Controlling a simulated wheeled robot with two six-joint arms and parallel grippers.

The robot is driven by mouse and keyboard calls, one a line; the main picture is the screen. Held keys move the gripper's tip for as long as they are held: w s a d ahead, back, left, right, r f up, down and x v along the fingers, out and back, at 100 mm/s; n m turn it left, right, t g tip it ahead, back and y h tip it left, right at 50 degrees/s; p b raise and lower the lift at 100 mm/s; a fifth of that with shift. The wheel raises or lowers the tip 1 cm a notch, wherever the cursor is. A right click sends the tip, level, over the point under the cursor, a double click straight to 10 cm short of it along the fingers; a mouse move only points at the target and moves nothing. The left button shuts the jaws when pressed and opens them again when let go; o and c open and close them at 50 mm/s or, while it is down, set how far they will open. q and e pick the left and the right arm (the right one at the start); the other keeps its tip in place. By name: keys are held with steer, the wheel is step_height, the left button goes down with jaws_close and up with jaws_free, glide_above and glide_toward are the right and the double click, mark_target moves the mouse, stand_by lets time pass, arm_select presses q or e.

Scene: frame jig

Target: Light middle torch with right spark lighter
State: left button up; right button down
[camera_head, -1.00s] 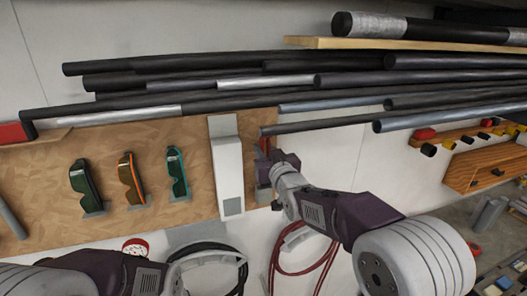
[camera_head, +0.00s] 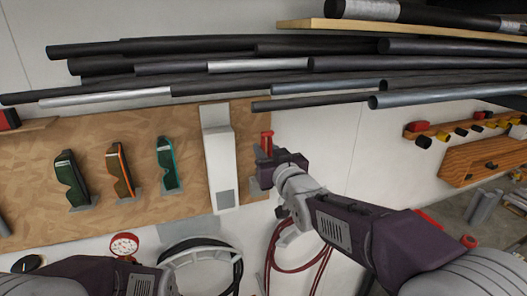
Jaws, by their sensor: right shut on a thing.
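My right gripper (camera_head: 264,168) is at the right edge of the brown pegboard, next to a white box. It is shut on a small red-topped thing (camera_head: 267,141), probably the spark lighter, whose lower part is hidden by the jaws. I cannot tell whether it is still touching its holder. No torch can be told for sure in this view. My left arm enters at the bottom left, and its gripper is out of view.
Long dark pipes (camera_head: 330,65) cross above my right gripper. Goggles (camera_head: 120,170) hang on the board (camera_head: 30,185), beside the white box (camera_head: 220,165). Red hoses (camera_head: 283,250) and a gauge (camera_head: 124,246) are below. A rack with yellow-ended items (camera_head: 460,128) is at the right.

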steer(key=shift+b+v, duration=1.05)
steer(key=shift+v, duration=1.25)
steer(key=shift+f, duration=0.1)
